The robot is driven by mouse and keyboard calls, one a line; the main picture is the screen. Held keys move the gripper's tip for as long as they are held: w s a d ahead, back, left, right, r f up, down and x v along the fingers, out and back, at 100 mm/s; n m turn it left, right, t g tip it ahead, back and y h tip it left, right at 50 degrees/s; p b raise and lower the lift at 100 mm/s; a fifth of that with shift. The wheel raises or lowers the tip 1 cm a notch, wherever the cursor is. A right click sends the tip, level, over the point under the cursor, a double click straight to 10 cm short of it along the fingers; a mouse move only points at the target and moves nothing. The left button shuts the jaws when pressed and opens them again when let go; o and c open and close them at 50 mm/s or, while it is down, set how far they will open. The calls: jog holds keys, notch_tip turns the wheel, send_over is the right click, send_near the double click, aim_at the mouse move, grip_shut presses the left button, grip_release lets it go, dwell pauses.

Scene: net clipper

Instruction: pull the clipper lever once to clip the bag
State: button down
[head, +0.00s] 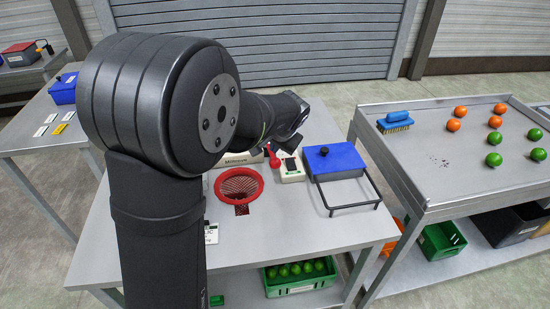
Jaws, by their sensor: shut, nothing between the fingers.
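The net clipper's cream body (240,160) stands at the back of the middle table, partly behind my arm. A red lever (273,160) with a round knob rises at its right side. My gripper (289,144) is small and dark in this view, above and just right of the lever. It is shut and holds nothing. Whether its fingertips touch the lever cannot be told.
A small white device (292,169) stands right of the lever. A tray table (460,180) holds a blue brush (394,122) and orange and green fruit.

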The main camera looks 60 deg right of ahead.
aim_at(276, 162)
jog(key=shift+f, duration=0.1)
jog(key=shift+f, duration=0.3)
jog(key=shift+s+a+f, duration=0.15)
jog(key=shift+f, duration=0.5)
jog(key=shift+s+a+f, duration=0.2)
jog(key=shift+f, duration=0.5)
jog(key=shift+s+a+f, duration=0.15)
jog(key=shift+f, duration=0.5)
dwell(2.0)
dwell(0.4)
jog(key=shift+w+d+r, duration=0.15)
jog(key=shift+r, duration=0.65)
jog(key=shift+w+d+r, duration=0.2)
jog(key=shift+r, duration=0.6)
jog(key=shift+w+d+r, duration=0.15)
jog(key=shift+r, duration=0.65)
jog(key=r, duration=0.3)
jog(key=w+d+r, duration=0.1)
jog(key=shift+r, duration=0.4)
jog(key=shift+f, duration=0.1)
